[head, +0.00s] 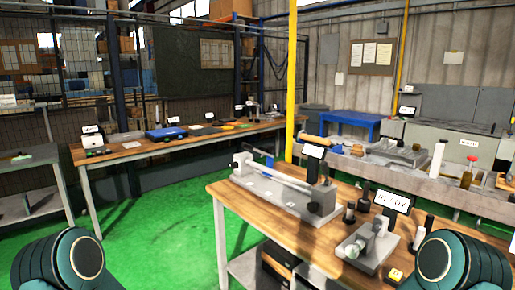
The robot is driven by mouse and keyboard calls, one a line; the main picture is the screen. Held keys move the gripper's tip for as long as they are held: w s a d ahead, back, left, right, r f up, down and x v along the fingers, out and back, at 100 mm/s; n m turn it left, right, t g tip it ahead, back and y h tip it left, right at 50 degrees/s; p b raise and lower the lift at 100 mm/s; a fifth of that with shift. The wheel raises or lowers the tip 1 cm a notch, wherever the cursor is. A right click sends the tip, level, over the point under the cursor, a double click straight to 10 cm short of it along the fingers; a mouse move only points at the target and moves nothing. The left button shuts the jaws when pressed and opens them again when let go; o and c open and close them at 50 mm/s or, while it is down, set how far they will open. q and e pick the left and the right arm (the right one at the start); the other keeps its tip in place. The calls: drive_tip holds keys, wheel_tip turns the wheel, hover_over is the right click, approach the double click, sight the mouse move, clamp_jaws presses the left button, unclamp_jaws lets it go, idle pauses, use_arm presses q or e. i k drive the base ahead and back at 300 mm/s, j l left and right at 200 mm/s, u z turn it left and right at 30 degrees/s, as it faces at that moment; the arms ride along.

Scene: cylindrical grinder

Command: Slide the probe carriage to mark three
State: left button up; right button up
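A wooden-topped bench (224,189) stands in front of me, right of the middle. On it is a long grey fixture (285,198) with a rod (278,173) running along it between end blocks. Which part is the probe carriage, and where mark three is, I cannot tell at this size. A smaller grey device (368,247) with a round clear part stands nearer, at the bench's right. Beside it a dark display (393,199) reads "READY". Neither gripper is in view; only rounded teal links of my arms show at the bottom corners.
Small dark posts (349,212) and a yellow button box (395,275) stand on the bench. A yellow pole (291,80) rises behind it. Another long bench (140,150) stands at the back left. The green floor (165,220) is clear between the benches.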

sight(269, 160)
drive_tip(key=i+j, duration=0.4)
drive_tip(key=i, duration=0.15)
drive_tip(key=i+j, duration=0.35)
drive_tip(key=i, duration=0.25)
drive_tip(key=i+j, duration=0.4)
drive_tip(key=i, duration=0.15)
